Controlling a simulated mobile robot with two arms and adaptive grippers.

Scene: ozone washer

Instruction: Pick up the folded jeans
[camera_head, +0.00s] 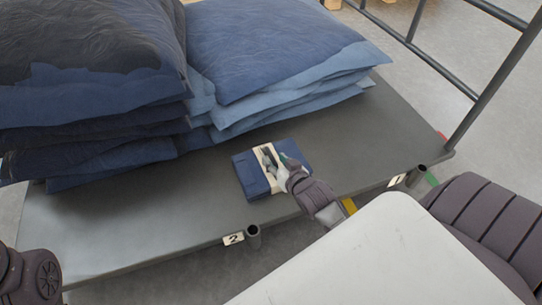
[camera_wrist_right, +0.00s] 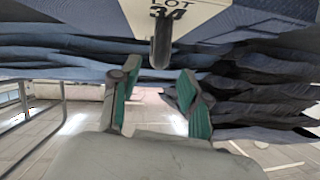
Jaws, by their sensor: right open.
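The folded jeans (camera_head: 249,178) are a small dark blue bundle lying flat near the front edge of the grey cart deck. A pale paper band (camera_head: 266,165) wraps around them. My right gripper (camera_head: 281,166) is over the bundle, its fingers in front of the band and its right part. In the right wrist view, its two green-padded fingers (camera_wrist_right: 157,98) stand apart with nothing between them. The band, reading "LOT 34" (camera_wrist_right: 175,12), shows at the top of that view. Contact with the jeans cannot be told. Only a joint of my left arm shows, at the lower left.
Tall stacks of dark denim (camera_head: 90,90) and lighter blue denim (camera_head: 290,60) stand behind the bundle. Bare deck (camera_head: 130,220) lies to its left. Short posts (camera_head: 253,238) line the front edge, and a dark rail (camera_head: 490,85) rises at the right.

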